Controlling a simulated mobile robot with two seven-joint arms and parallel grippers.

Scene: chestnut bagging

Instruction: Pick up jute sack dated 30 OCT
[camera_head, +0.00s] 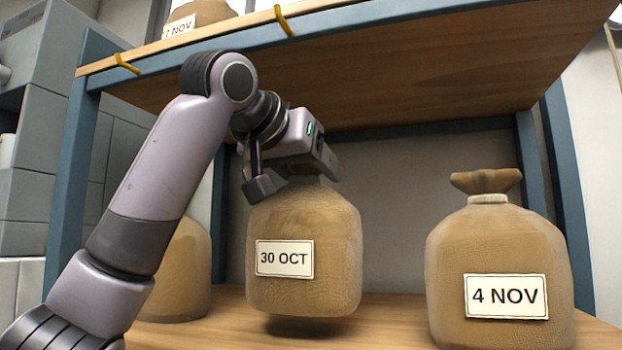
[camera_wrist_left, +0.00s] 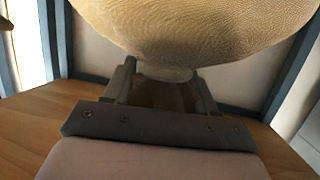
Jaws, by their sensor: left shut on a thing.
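The jute sack labelled 30 OCT (camera_head: 303,262) hangs upright in the middle of the head view, a little above the shelf board, with a shadow under it. My left gripper (camera_head: 300,180) is shut on the top of this sack, and the gripper hides the sack's neck. In the left wrist view the sack's body (camera_wrist_left: 190,28) fills the top, with its pale neck band between the fingers of the left gripper (camera_wrist_left: 165,85). My right gripper is not in view.
A sack labelled 4 NOV (camera_head: 500,262) stands on the shelf board (camera_head: 390,325) at the right. Another sack (camera_head: 183,270) stands at the left, partly behind my arm. An upper shelf (camera_head: 420,75) is close above my gripper; blue posts (camera_head: 70,190) bound the sides.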

